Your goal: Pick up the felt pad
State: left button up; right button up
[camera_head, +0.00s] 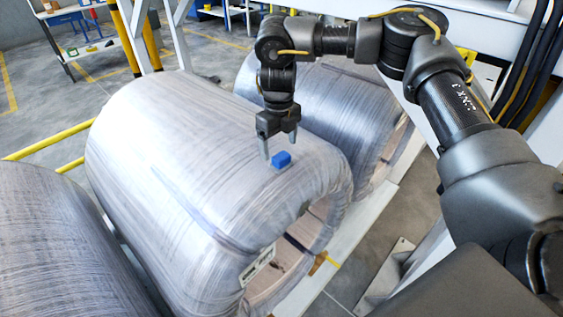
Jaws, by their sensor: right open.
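The felt pad (281,160) is a small blue block. It lies on top of the middle wrapped coil (190,165), near the coil's right end. My right gripper (279,152) points down just above and beside the pad. Its fingers are open, one to the left of the pad and one behind it. I cannot tell whether a finger touches the pad. My left gripper is not in view.
Another wrapped coil (300,85) lies behind, and one more (60,250) lies at the front left. A white beam (340,240) runs along the coils' right ends. Yellow rails (50,140) stand at the left. A workbench (90,45) is far back left.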

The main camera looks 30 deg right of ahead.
aim_at(280, 154)
jog(key=shift+s+f, duration=0.1)
jog(key=shift+s, duration=0.05)
notch_tip(280, 154, down, 5)
jog(key=shift+d+p, duration=0.1)
jog(key=shift+p, duration=0.7)
jog(key=shift+c, duration=0.4)
jog(key=c, duration=1)
